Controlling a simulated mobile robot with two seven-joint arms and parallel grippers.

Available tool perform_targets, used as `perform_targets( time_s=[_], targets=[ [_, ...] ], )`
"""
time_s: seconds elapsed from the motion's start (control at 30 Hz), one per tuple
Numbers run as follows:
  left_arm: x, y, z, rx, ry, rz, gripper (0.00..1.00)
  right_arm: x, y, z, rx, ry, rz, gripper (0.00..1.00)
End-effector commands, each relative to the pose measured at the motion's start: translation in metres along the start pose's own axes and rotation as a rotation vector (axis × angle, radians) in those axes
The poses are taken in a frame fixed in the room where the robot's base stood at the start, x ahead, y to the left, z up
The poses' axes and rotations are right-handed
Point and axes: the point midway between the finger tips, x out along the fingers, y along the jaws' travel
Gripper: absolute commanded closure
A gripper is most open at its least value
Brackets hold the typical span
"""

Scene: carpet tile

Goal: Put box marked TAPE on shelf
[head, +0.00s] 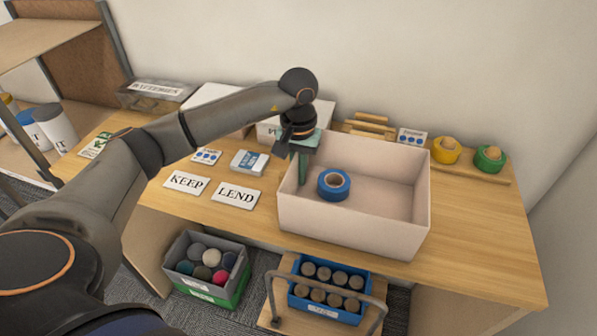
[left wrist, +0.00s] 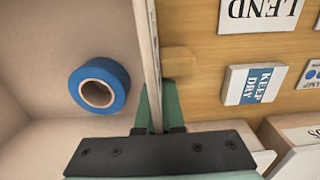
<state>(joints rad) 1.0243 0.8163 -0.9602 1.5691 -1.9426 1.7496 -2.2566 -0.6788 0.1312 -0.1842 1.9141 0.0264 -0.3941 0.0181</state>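A large open pale-pink box (head: 350,223) stands on the table with a blue tape roll (head: 334,185) inside. I see no readable TAPE mark on its visible faces. My left gripper (head: 302,180) points down at its left wall. In the left wrist view the green fingers (left wrist: 156,108) lie on both sides of the box wall (left wrist: 150,45), close against it, and look shut on it. The tape roll (left wrist: 100,87) lies clear of the fingers. A wooden shelf unit (head: 45,38) stands at the far left. My right gripper is out of view.
KEEP (head: 186,183) and LEND (head: 236,195) cards and a small white-blue box (head: 249,162) lie left of the pink box. White boxes stand behind; yellow (head: 446,150) and green (head: 489,158) rolls stand right. White containers (head: 55,127) occupy the lower shelf. Bins sit below the table.

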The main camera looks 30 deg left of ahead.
Motion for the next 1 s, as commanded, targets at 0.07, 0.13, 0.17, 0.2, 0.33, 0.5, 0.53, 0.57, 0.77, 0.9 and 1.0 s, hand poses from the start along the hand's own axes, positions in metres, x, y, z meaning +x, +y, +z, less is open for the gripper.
perform_targets(
  time_s=[0.07,0.13,0.17,0.2,0.33,0.5,0.53,0.57,0.77,0.9,1.0],
  targets=[
    [0.004,0.0,0.0,0.0,0.001,0.001,1.0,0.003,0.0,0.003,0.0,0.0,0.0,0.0],
    [0.002,0.0,0.0,0.0,0.0,0.0,0.88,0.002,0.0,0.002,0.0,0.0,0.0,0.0],
    [0.002,0.0,0.0,0.0,0.0,0.0,0.85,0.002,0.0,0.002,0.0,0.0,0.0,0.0],
    [0.002,0.0,0.0,0.0,0.0,0.0,0.81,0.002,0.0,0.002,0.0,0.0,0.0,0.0],
    [0.002,0.0,0.0,0.0,0.0,0.0,0.66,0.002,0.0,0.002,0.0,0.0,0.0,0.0],
    [0.002,0.0,0.0,0.0,0.0,0.0,0.65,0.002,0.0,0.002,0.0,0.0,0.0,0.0],
    [0.002,0.0,0.0,0.0,0.0,0.0,0.65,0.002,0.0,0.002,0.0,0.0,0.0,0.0],
    [0.002,0.0,0.0,0.0,0.0,0.0,0.65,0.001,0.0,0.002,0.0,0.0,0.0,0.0],
    [-0.012,0.0,-0.001,0.0,0.004,0.002,0.65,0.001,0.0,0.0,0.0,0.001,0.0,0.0],
    [-0.041,0.001,-0.002,0.0,0.007,0.003,0.65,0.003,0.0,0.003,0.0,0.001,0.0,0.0],
    [-0.064,0.001,-0.001,0.0,0.006,0.002,0.65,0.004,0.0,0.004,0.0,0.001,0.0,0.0]
  ],
)
